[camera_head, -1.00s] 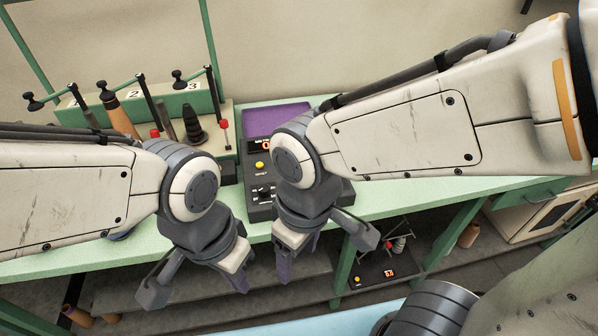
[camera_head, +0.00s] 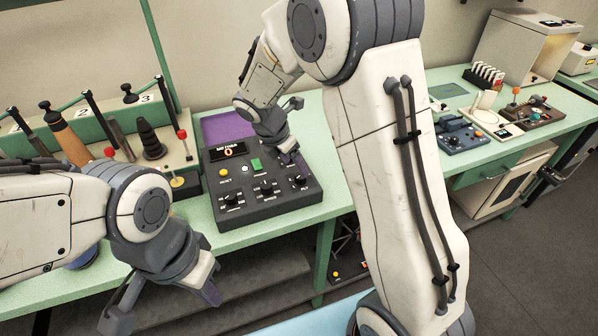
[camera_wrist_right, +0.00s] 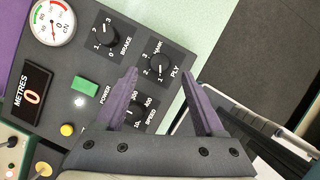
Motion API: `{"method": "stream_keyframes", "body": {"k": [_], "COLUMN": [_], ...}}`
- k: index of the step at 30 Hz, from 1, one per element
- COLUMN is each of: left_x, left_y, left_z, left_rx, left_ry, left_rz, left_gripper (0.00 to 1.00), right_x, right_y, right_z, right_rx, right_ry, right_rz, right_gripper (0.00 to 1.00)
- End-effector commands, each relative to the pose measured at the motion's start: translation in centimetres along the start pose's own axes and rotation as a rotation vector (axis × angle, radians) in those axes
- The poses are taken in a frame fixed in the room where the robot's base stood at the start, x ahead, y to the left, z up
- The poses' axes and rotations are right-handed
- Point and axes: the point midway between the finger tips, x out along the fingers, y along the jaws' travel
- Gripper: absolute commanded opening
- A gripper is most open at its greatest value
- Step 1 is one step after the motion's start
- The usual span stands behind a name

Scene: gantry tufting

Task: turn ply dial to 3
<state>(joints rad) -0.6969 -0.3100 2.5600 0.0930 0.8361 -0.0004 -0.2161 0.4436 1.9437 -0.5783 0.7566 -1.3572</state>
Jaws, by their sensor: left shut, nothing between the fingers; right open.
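My left gripper (camera_head: 210,292) is shut and empty, in front of the table edge.
A green button (camera_wrist_right: 85,86) and metres display (camera_wrist_right: 32,96) are also on the panel. A numbered rack with spools (camera_head: 152,140) stands left. Other devices (camera_head: 460,135) stand right.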

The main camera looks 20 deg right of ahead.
Motion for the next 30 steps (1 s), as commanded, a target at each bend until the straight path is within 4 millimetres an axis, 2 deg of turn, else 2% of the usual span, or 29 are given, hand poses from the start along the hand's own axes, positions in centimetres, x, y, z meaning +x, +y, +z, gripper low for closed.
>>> {"method": "stream_keyframes", "body": {"k": [3, 9, 20, 21, 26, 27, 30], "left_x": [0.0, 0.1, 0.1, 0.1, 0.1, 0.1, 0.1], "left_y": [0.0, 0.0, 0.0, 0.0, 0.0, 0.0, 0.0], "left_z": [0.0, 0.0, 0.0, 0.0, 0.0, 0.0, 0.0], "left_rx": [0.0, 0.0, 0.0, 0.0, 0.0, 0.0, 0.0], "left_ry": [0.0, 0.0, 0.0, 0.0, 0.0, 0.0, 0.0], "left_rz": [0.0, 0.0, 0.0, 0.0, 0.0, 0.0, 0.0], "left_gripper": [0.0, 0.0, 0.0, 0.0, 0.0, 0.0, 0.0], "right_x": [2.3, 4.8, 5.4, 5.4, 5.4, 5.4, 5.4], "right_y": [-0.1, 0.0, 0.0, 0.0, 0.0, 0.0, 0.0], "right_z": [-0.1, -0.1, -0.1, -0.1, -0.1, -0.1, -0.1], "right_rx": [0.0, 0.001, 0.002, 0.002, 0.002, 0.002, 0.003], "right_ry": [0.001, 0.001, 0.002, 0.002, 0.001, 0.001, 0.001], "right_rz": [-0.003, -0.001, 0.001, 0.001, 0.001, 0.001, 0.001], "right_gripper": [0.71, 0.71, 0.71, 0.67, 0.06, 0.0, 0.0]}}
